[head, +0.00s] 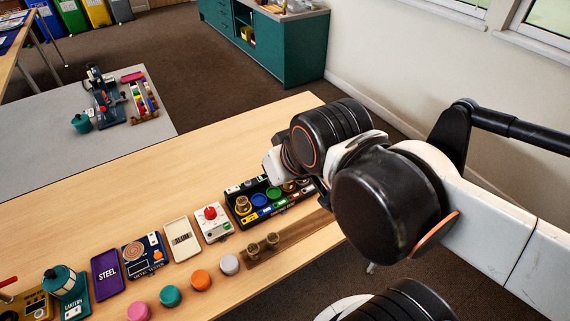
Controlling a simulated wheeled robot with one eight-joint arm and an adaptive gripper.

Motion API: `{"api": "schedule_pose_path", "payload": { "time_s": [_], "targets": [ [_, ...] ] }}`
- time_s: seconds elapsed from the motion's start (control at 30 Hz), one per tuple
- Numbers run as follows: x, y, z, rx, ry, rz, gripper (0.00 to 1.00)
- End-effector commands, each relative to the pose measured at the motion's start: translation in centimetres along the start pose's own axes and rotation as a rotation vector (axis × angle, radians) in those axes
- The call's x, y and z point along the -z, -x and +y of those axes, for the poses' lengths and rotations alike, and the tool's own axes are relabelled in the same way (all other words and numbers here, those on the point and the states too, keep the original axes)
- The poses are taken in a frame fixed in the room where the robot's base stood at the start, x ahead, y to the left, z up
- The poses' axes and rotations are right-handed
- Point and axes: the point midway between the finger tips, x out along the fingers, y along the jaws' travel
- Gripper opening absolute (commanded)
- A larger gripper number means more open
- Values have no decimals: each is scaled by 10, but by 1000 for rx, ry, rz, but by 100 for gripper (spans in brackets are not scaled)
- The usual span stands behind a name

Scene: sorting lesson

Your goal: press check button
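A white box (216,231) with a red domed button (210,213) on top stands on the wooden table, at the lower middle of the head view. Small marks and a green spot show on its front. No "check" label is readable, so I cannot tell for sure that this is the check button. My arm comes in from the right, and its dark joints hang over the right end of a black tray (262,213), right of the white box. My gripper's fingers are hidden behind my arm's links.
The black tray holds coloured discs and a brass piece. Left of the box lie an "ALUM" tray (170,248), a metal tester (133,270) and a purple "STEEL" tray (95,285). Coloured round pieces (170,296) and a wooden strip (285,241) line the near edge.

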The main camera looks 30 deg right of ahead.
Motion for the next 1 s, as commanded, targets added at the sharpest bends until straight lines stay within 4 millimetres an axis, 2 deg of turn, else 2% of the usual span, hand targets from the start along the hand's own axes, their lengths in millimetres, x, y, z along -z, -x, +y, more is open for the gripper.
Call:
{"api": "schedule_pose_path", "payload": {
  "time_s": [0.17, 0.47, 0.7, 1.0],
  "targets": [
    [6, -2, 3, -13, 29, -12, 0],
    [48, -25, 34, -130, 275, -125, 0],
    [80, -59, 67, -235, 502, -257, 0],
    [106, -112, 107, -352, 760, -448, 0]
  ]
}}
